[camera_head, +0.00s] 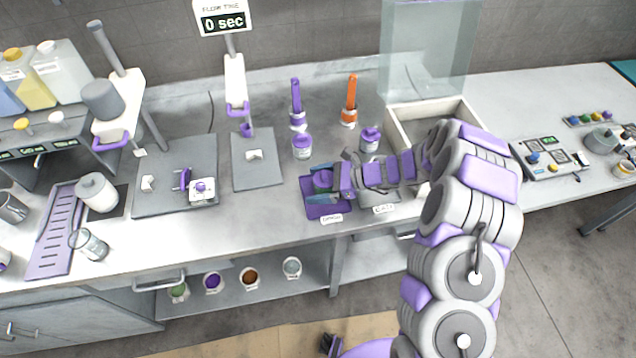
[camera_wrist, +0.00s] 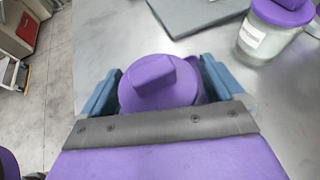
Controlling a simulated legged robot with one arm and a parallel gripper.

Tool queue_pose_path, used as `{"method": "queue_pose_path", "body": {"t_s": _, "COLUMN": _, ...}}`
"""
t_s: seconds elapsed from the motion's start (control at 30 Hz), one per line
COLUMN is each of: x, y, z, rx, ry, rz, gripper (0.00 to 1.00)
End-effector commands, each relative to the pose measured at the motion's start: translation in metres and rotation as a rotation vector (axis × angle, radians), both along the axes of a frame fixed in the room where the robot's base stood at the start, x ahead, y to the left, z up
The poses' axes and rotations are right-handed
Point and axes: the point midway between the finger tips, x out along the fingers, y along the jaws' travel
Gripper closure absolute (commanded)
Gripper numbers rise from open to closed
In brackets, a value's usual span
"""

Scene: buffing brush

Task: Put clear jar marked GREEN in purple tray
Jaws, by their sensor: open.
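The purple tray (camera_head: 318,211) lies at the bench's front edge in the head view, partly covered by my arm. A jar with a purple lid (camera_head: 322,178) is at the tray; its lid also shows in the wrist view (camera_wrist: 158,82). My gripper (camera_head: 317,183) is open, its blue fingers on either side of this lid. The jar's body and any label are hidden, so I cannot tell whether it is marked GREEN or rests on the tray floor. Two other clear jars with purple lids stand behind, left (camera_head: 302,147) and right (camera_head: 369,140); their labels are unreadable.
A purple brush (camera_head: 296,100) and an orange brush (camera_head: 350,97) stand behind the jars. A grey plate (camera_head: 257,172) with a stand is left of the tray. An open white box (camera_head: 405,125) is right. Several open jars (camera_head: 212,283) sit on the shelf below.

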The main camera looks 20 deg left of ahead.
Motion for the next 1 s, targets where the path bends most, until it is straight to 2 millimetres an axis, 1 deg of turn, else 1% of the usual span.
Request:
{"method": "queue_pose_path", "body": {"t_s": 0.13, "x": 0.000, "y": -0.001, "z": 0.003, "rx": 0.000, "ry": 0.000, "rz": 0.000, "gripper": 0.05}}
{"method": "queue_pose_path", "body": {"t_s": 0.23, "x": 0.004, "y": -0.010, "z": 0.007, "rx": 0.000, "ry": -0.002, "rz": -0.004, "gripper": 0.05}}
{"method": "queue_pose_path", "body": {"t_s": 0.37, "x": 0.009, "y": -0.032, "z": 0.016, "rx": 0.000, "ry": -0.003, "rz": -0.006, "gripper": 0.05}}
{"method": "queue_pose_path", "body": {"t_s": 0.6, "x": 0.020, "y": -0.075, "z": 0.036, "rx": 0.001, "ry": -0.003, "rz": -0.004, "gripper": 0.05}}
{"method": "queue_pose_path", "body": {"t_s": 0.7, "x": 0.023, "y": -0.089, "z": 0.042, "rx": -0.001, "ry": -0.002, "rz": -0.004, "gripper": 0.05}}
{"method": "queue_pose_path", "body": {"t_s": 0.83, "x": 0.025, "y": -0.101, "z": 0.047, "rx": -0.002, "ry": -0.001, "rz": -0.002, "gripper": 0.05}}
{"method": "queue_pose_path", "body": {"t_s": 1.0, "x": 0.026, "y": -0.106, "z": 0.050, "rx": 0.000, "ry": 0.001, "rz": 0.000, "gripper": 0.05}}
